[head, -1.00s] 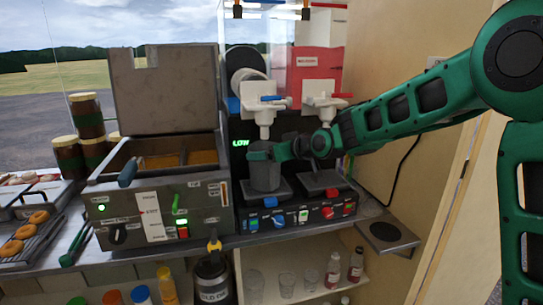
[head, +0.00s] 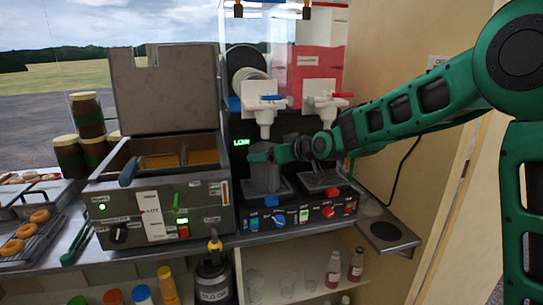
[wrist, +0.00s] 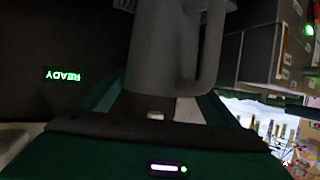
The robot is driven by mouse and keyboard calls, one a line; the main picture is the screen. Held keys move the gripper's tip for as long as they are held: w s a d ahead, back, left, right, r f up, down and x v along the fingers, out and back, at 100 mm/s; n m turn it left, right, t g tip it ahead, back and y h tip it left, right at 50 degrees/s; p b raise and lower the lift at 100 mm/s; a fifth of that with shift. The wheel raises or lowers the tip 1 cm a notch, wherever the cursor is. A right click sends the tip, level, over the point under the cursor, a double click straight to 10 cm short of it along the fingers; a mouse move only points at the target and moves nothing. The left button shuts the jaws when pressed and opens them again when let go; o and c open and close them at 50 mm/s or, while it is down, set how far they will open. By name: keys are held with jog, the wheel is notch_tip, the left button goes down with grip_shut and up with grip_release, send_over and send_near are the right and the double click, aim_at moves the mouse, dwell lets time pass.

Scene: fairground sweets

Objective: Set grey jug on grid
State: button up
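The grey jug (head: 263,178) stands upright below the white tap with the blue lever, at the dark drip grid (head: 285,188) on the left of the drinks machine. Whether its base touches the grid is hard to tell. My gripper (head: 268,153) reaches in from the right at the jug's upper part. In the wrist view the jug (wrist: 165,45) fills the space between the green fingers (wrist: 160,100), its handle on the right. The fingers look shut on its body; their tips are partly hidden.
A second white tap with a red lever (head: 326,98) and another drip grid (head: 325,181) are to the right. The fryer (head: 165,205) stands close on the left. A metal side shelf with a dark round plate (head: 386,232) is at lower right.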

jog(key=o, duration=0.3)
jog(key=shift+d, duration=0.1)
jog(key=v, duration=1)
jog(key=s+d+f+m+g+h, duration=0.1)
jog(key=s+d+f+m+h, duration=0.15)
jog(key=s+d, duration=0.45)
jog(key=s+d+f+m+g+h, duration=0.2)
jog(key=s+d+f, duration=0.15)
jog(key=d, duration=0.85)
jog(key=s+d+f+m+g+h, duration=0.1)
jog(key=s+d+f+m+h, duration=0.25)
jog(key=d, duration=0.55)
jog(key=s+d+f+m+g, duration=0.2)
jog(key=s+d, duration=0.1)
jog(key=s, duration=0.6)
jog(key=s+d+f+m+g, duration=0.1)
jog(key=s+d+m+g, duration=0.1)
jog(key=s, duration=0.8)
jog(key=s+d+f+m+g, duration=0.2)
jog(key=s+d, duration=0.2)
jog(key=s, duration=0.5)
jog(key=shift+s+d+f+g, duration=0.3)
jog(key=shift+s, duration=0.1)
